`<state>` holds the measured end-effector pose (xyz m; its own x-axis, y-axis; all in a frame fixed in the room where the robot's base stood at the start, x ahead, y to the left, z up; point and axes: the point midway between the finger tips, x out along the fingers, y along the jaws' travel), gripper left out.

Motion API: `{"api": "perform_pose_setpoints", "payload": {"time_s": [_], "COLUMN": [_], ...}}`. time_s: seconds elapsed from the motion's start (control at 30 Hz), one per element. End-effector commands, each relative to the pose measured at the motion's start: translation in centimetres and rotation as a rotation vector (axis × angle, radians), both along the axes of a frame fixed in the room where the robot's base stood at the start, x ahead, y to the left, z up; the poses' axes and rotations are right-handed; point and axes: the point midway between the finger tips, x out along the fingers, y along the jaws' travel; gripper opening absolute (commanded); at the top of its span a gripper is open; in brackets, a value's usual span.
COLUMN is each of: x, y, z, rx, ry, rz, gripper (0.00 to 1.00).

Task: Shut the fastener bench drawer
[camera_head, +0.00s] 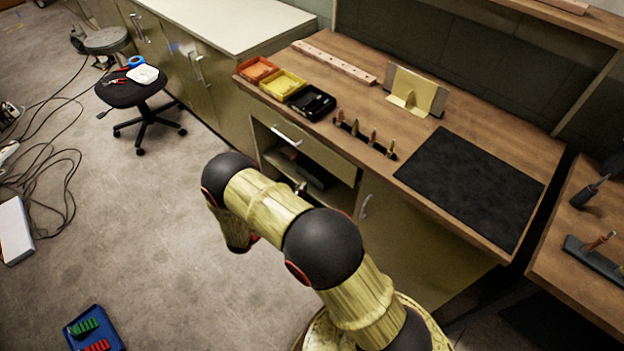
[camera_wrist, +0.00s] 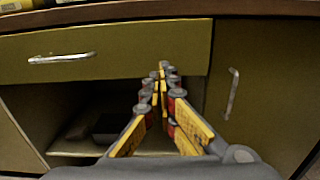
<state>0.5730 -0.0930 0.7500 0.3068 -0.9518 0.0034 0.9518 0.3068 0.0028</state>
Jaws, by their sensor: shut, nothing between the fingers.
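The bench drawer (camera_head: 318,156) is an olive front with a pale bar handle (camera_head: 286,136), just under the wooden bench top. In the wrist view the drawer front (camera_wrist: 130,50) spans the upper left and middle, with its handle (camera_wrist: 62,57) at left. No drawer interior shows, and I cannot tell whether a small gap is left behind the front. My gripper (camera_wrist: 161,72) is shut and empty, its fingertips overlapping the drawer front's lower right part in the picture. Contact cannot be told. In the head view my arm hides most of the gripper.
Below the drawer is an open shelf space (camera_wrist: 70,112) with a dark box inside. A cupboard door (camera_wrist: 255,80) with an upright handle is to the right. The bench top (camera_head: 365,100) carries bins, a fastener row and a black mat (camera_head: 470,185). A stool (camera_head: 130,92) stands on the left.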

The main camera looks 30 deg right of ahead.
Motion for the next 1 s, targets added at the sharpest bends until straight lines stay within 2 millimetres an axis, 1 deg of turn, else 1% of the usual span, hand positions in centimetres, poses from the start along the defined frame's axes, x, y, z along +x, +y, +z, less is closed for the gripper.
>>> {"api": "perform_pose_setpoints", "payload": {"time_s": [0.4,0.6,0.8,1.0], "x": [2.2,3.2,3.8,3.9], "y": [-7.5,-10.6,-12.2,-12.5], "z": [-0.3,-0.3,-0.2,-0.1], "rx": [0.002,0.002,0.002,0.002], "ry": [0.002,0.003,0.003,0.004], "rz": [-0.006,-0.005,-0.003,-0.002], "gripper": [0.0,0.0,0.0,0.0]}}
